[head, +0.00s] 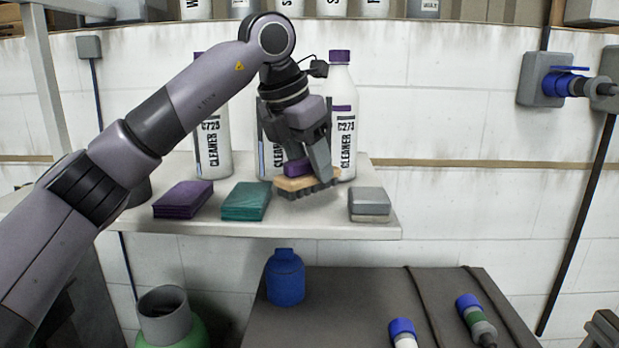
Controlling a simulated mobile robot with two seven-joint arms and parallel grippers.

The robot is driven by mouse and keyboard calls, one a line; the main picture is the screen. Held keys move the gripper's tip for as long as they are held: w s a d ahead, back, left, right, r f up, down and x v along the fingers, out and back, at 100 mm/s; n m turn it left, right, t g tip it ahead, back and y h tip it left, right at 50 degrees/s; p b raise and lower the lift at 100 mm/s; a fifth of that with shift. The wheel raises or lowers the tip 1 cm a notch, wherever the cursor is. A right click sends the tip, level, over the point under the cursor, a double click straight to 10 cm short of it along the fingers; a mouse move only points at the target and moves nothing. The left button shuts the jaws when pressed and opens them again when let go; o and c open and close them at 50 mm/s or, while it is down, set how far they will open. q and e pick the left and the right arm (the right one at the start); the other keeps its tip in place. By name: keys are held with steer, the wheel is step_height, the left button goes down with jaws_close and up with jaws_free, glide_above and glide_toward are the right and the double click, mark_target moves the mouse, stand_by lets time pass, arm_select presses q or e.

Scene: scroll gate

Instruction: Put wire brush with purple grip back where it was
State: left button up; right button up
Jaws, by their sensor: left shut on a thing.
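The wire brush (309,184) has a purple grip on a tan block with dark bristles facing down. My left gripper (307,165) is shut on its purple grip and holds it over the front part of the white shelf (300,227). Whether the bristles touch the shelf is hard to tell. The brush is between a teal pad (246,201) on its left and a grey block (369,203) on its right. The right gripper is not clearly seen; only a dark piece shows at the lower right edge.
White cleaner bottles (342,115) stand on the shelf behind the brush. A purple pad (183,199) lies left of the teal one. Below, a dark bench (360,310) holds a blue bottle (285,278) and blue-capped cylinders (403,331). A blue valve (565,84) is on the wall.

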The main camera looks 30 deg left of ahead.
mark_target(309, 179)
arm_select(q)
steer(key=shift+f, duration=1.4)
steer(key=shift+f, duration=0.2)
steer(key=o, duration=1)
steer(key=shift+r, duration=0.1)
steer(key=v, duration=1.2)
steer(key=shift+a+r, duration=0.1)
steer(key=shift+r, duration=0.05)
